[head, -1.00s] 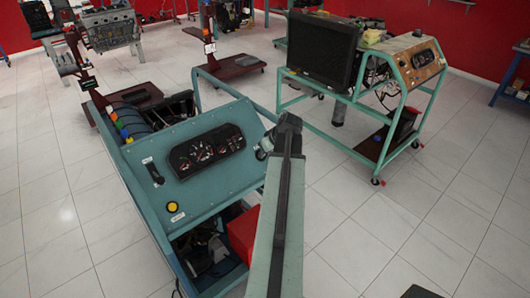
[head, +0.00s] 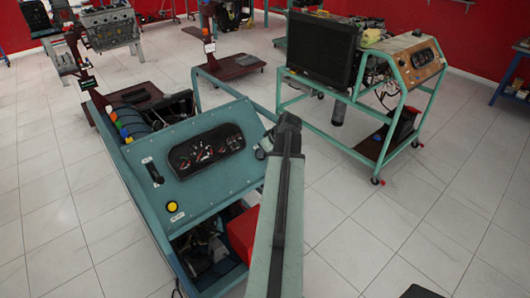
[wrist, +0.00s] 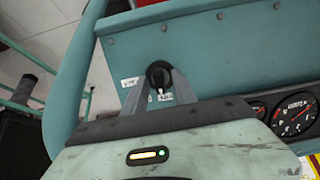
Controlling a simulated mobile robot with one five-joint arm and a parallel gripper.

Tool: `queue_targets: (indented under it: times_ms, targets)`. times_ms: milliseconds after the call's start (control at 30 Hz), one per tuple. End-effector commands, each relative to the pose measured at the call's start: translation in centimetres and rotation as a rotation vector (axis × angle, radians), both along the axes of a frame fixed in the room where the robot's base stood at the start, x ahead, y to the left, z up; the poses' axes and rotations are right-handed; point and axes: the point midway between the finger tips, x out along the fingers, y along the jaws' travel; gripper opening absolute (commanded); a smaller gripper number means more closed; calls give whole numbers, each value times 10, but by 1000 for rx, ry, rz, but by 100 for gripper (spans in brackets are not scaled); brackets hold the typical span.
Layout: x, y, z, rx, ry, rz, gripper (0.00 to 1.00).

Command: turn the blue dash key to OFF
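The dash key (wrist: 160,75) is a dark round knob with a pale pointer mark, on the teal panel (wrist: 215,55) in the wrist view. It looks black rather than blue. My gripper (wrist: 161,84) has its two grey fingers apart, one on each side of the knob; contact with it cannot be made out. Small white labels sit at the knob's lower left and lower right, too small to read. In the head view my gripper (head: 264,148) is at the panel's right end, and my arm hides the key.
A gauge cluster (head: 206,151) lies left of the key on the panel. A yellow button (head: 171,206) and a black lever (head: 153,172) are further left. A teal frame rail (wrist: 75,75) runs close beside the panel. A second engine trainer (head: 410,60) stands behind at right.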

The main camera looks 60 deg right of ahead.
Motion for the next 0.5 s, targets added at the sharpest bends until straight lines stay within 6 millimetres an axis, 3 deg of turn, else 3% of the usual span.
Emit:
queue_targets:
  times_ms: [167, 500]
  targets:
    - [-3, 2, 10, 0, -1, 0, 33]
    - [-33, 12, 64, -1, 0, -1, 33]
